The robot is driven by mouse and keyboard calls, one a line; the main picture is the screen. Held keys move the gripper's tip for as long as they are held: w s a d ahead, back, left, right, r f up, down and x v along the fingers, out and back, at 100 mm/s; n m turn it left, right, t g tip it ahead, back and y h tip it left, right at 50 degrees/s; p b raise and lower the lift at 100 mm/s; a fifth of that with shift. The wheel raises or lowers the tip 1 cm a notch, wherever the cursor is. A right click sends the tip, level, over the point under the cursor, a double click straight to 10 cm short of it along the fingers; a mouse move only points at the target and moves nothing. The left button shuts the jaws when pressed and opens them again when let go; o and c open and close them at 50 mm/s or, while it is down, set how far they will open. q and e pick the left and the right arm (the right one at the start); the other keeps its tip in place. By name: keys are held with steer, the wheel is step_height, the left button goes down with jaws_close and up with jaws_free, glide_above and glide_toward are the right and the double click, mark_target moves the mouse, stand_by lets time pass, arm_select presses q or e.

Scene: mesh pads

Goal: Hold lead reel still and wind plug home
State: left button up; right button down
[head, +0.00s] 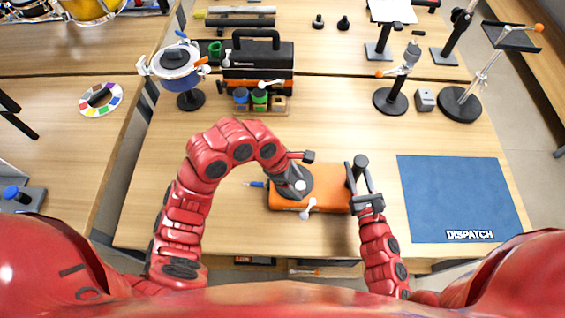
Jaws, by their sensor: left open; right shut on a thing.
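The lead reel is an orange block (328,182) lying on the table in front of me, with a dark grey disc (304,173) on its left part and a white crank handle (308,208) at its front edge. The blue plug (257,184) lies just left of the block. My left gripper (296,166) is open over the disc and hides part of it; I cannot tell if it touches. My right gripper (360,180) is shut on a dark upright grip (360,161) at the reel's right end.
A blue DISPATCH mat (455,200) lies bare at the right. Behind are a rack of small jars (260,108), a black and orange case (265,60), a pot on a stand (180,75), and two round-based stands (390,100).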

steer(key=shift+f, duration=0.15)
arm_select(q)
steer(key=v, duration=1.1)
steer(key=shift+a+r, duration=0.1)
arm_select(e)
steer(key=shift+c, duration=2)
jaws_free()
steer(key=shift+d, duration=0.1)
